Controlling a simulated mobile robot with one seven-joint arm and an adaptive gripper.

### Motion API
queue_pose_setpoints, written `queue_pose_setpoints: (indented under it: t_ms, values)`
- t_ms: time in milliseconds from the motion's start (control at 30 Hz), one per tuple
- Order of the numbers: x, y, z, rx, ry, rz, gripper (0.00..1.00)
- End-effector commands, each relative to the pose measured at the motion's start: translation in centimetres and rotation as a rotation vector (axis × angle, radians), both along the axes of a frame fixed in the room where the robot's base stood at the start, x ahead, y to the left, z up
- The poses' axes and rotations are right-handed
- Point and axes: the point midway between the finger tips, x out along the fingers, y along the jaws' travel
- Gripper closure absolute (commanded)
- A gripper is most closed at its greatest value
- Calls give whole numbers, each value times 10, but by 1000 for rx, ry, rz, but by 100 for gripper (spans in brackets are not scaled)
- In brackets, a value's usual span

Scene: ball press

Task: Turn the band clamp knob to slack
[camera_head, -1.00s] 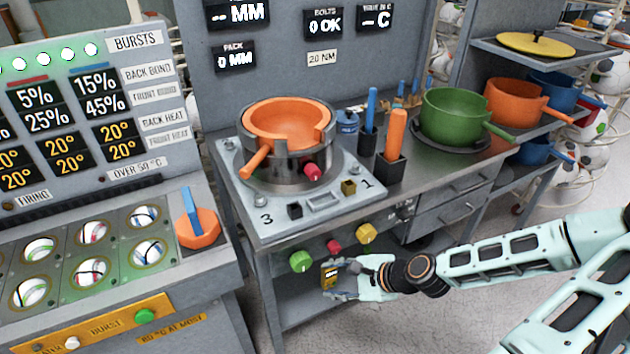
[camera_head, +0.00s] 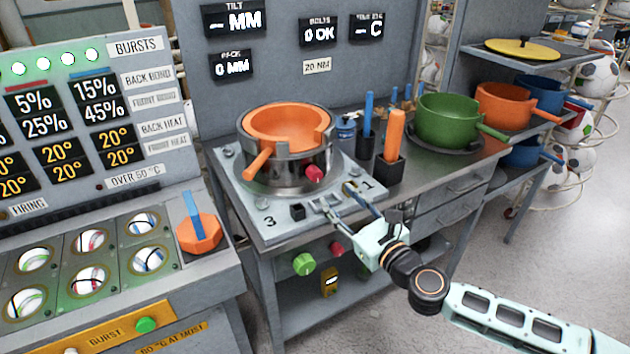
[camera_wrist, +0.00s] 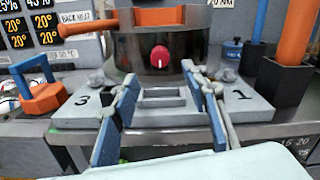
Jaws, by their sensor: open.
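The steel band clamp (camera_head: 290,172) sits around an orange bowl-like mould on the grey press plate. A red knob (camera_head: 315,173) is on the front of the band; it also shows in the wrist view (camera_wrist: 160,57), with a small white mark at its lower middle. My gripper (camera_head: 339,196) is open and empty, its two fingers reaching over the front of the plate towards the band. In the wrist view the blue-padded fingers (camera_wrist: 160,76) stand wide apart, left and right below the knob, not touching it.
Green (camera_head: 304,263) and red (camera_head: 337,249) knobs are on the bench front. An orange handle (camera_head: 261,163) sticks out left of the band. A dark holder (camera_head: 389,170) with an orange-handled tool stands right. A green pot (camera_head: 448,118) is farther right.

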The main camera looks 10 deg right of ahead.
Motion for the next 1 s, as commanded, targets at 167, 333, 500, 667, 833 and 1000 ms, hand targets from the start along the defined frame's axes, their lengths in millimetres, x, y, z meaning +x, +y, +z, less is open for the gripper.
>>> queue_pose_setpoints:
  t_ms: [167,333,500,667,833,1000]
  values:
    - [20,8,-2,-4,-1,5,59]
    - [43,14,1,-3,0,5,59]
    - [66,20,1,-3,0,5,59]
    - [84,24,0,-3,1,4,59]
    - [94,26,0,-2,0,2,59]
    - [97,27,0,-2,0,2,59]
